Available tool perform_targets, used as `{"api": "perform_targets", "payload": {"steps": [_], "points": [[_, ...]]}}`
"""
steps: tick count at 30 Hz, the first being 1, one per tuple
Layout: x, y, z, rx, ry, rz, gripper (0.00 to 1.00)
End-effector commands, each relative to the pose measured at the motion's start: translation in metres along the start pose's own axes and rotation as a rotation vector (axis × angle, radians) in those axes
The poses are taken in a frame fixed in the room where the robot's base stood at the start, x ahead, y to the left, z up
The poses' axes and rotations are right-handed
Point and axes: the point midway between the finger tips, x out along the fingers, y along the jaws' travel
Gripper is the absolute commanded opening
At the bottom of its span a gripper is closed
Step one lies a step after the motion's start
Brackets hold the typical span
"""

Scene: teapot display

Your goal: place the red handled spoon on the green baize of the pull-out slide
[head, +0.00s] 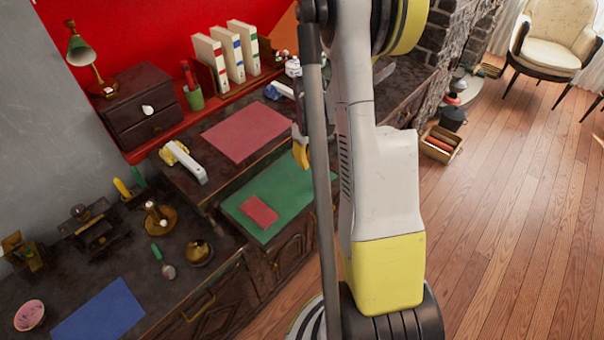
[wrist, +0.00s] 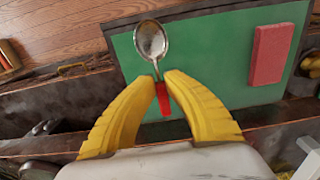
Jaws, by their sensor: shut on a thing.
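The spoon (wrist: 151,42) has a silver bowl and a red handle. In the wrist view my gripper (wrist: 162,82) has its yellow fingers shut on the red handle, with the bowl pointing away from the fingers. The spoon appears in front of the green baize (wrist: 200,65) of the pull-out slide; whether it touches the cloth I cannot tell. In the head view the green baize (head: 290,205) lies on the slide below the desk top, and my gripper (head: 302,153) is at its far right side, partly hidden by my arm. I cannot make out the spoon there.
A red block (head: 259,211) lies on the baize, and shows in the wrist view (wrist: 271,55). A green-handled spoon (head: 162,262) and a blue mat (head: 100,311) lie on the near counter. A red mat (head: 247,132) is on the desk top. Bare baize surrounds the block.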

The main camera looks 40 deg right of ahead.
Motion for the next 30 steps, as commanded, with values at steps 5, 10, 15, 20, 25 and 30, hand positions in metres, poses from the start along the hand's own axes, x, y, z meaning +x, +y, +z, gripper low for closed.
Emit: {"api": "perform_targets", "payload": {"steps": [5, 10, 15, 20, 25, 30], "points": [[0.013, 0.005, -0.02, -0.001, 0.0, 0.0, 0.0], [0.026, 0.006, -0.021, 0.0, 0.0, 0.0, 0.0], [0.053, 0.006, -0.021, 0.0, 0.0, 0.0, 0.0], [0.053, 0.005, -0.021, 0.0, 0.0, 0.0, 0.0], [0.055, 0.005, -0.021, 0.0, 0.0, 0.0, 0.0], [0.056, 0.005, -0.021, 0.0, 0.0, 0.0, 0.32]]}}
